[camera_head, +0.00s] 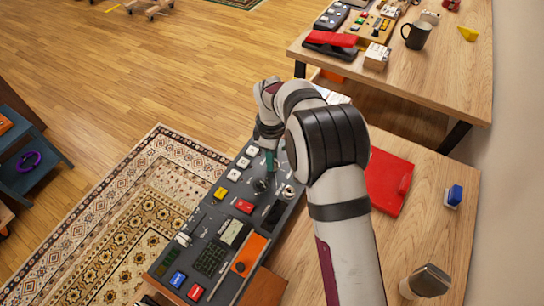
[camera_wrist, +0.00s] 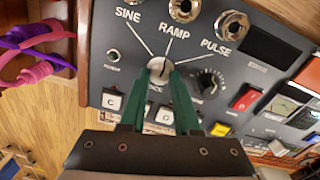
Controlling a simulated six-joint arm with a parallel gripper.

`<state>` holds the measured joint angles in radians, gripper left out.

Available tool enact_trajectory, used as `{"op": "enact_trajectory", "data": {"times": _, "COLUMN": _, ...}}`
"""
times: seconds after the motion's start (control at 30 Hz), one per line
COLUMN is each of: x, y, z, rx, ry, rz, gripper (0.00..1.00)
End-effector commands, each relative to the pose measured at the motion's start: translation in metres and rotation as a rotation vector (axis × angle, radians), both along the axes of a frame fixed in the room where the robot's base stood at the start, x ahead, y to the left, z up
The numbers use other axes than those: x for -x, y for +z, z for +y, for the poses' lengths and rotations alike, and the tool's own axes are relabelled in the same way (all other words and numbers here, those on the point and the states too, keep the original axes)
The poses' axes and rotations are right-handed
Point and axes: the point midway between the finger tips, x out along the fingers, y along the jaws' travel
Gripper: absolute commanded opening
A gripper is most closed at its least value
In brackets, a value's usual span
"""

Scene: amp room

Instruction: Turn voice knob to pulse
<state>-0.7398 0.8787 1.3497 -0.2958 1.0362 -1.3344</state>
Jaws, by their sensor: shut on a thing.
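The dark grey synth panel (camera_head: 212,222) lies on the wooden table, and my gripper (camera_head: 269,162) reaches down to its far end. In the wrist view, my gripper's green fingers (camera_wrist: 161,72) are closed on the voice knob (camera_wrist: 158,65), one finger on each side. White lines run from the knob to the labels SINE (camera_wrist: 128,14), RAMP (camera_wrist: 174,32) and PULSE (camera_wrist: 215,47). A dark mark shows on the knob's face, but I cannot tell which label it points to. The fingers hide part of the label below the knob.
A black knob (camera_wrist: 208,83), white keys (camera_wrist: 113,100) and a red switch (camera_wrist: 245,98) sit close by. Metal jacks (camera_wrist: 232,25) line the panel edge. A red folder (camera_head: 388,182) and a blue-topped object (camera_head: 454,196) lie right of my arm.

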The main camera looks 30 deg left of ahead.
Motion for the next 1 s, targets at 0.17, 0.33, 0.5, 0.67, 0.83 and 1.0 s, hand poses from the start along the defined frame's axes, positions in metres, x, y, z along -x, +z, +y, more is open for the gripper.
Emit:
{"op": "enact_trajectory", "data": {"times": 0.17, "x": 0.0002, "y": -0.0002, "z": -0.0003, "rx": 0.002, "ry": -0.124, "rz": 0.003, "gripper": 0.00}}
{"op": "enact_trajectory", "data": {"times": 0.33, "x": -0.0001, "y": -0.0002, "z": -0.0004, "rx": 0.003, "ry": -0.270, "rz": 0.003, "gripper": 0.00}}
{"op": "enact_trajectory", "data": {"times": 0.5, "x": -0.0007, "y": -0.0001, "z": -0.0003, "rx": 0.003, "ry": -0.410, "rz": 0.001, "gripper": 0.00}}
{"op": "enact_trajectory", "data": {"times": 0.67, "x": -0.0012, "y": -0.0001, "z": -0.0002, "rx": 0.002, "ry": -0.524, "rz": 0.001, "gripper": 0.00}}
{"op": "enact_trajectory", "data": {"times": 0.83, "x": -0.0013, "y": -0.0001, "z": -0.0003, "rx": 0.003, "ry": -0.616, "rz": 0.001, "gripper": 0.00}}
{"op": "enact_trajectory", "data": {"times": 1.0, "x": -0.0012, "y": -0.0002, "z": -0.0004, "rx": 0.003, "ry": -0.674, "rz": 0.002, "gripper": 0.00}}
